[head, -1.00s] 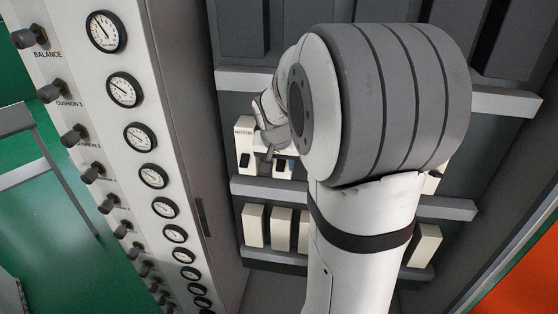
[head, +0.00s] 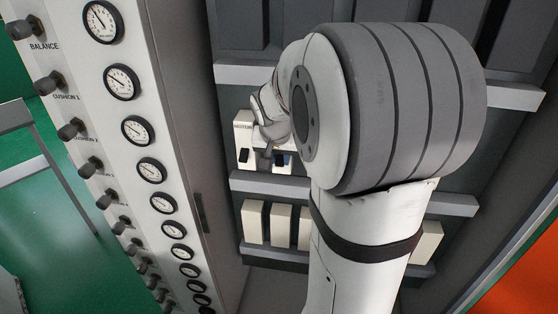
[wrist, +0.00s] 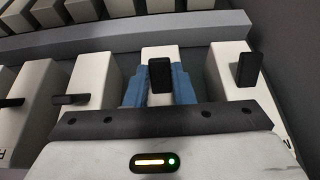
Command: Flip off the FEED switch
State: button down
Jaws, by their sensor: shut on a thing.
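In the wrist view, a white switch block with a black lever (wrist: 160,75) stands between the blue fingers of my gripper (wrist: 158,88). In the head view, my gripper (head: 281,159) is at this block, just right of the switch marked MOTOR (head: 244,140). My arm hides most of the row to the right.
In the wrist view, a white block with an upright black lever (wrist: 249,70) stands close on the right. Another, with its lever (wrist: 70,99) lying sideways, is on the left. A grey rail (wrist: 120,36) runs behind. A gauge panel (head: 120,82) rises left in the head view.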

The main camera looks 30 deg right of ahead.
jog(key=shift+f+t+b, duration=0.3)
jog(key=shift+b, duration=0.65)
jog(key=shift+r+h, duration=0.2)
jog(key=shift+h, duration=0.1)
jog(key=c, duration=1.2)
grip_release()
jog(key=shift+c, duration=0.2)
jog(key=shift+r, duration=0.1)
jog(key=b+v, duration=0.1)
jog(key=v, duration=0.6)
jog(key=shift+s+r, duration=0.2)
jog(key=shift+r, duration=0.05)
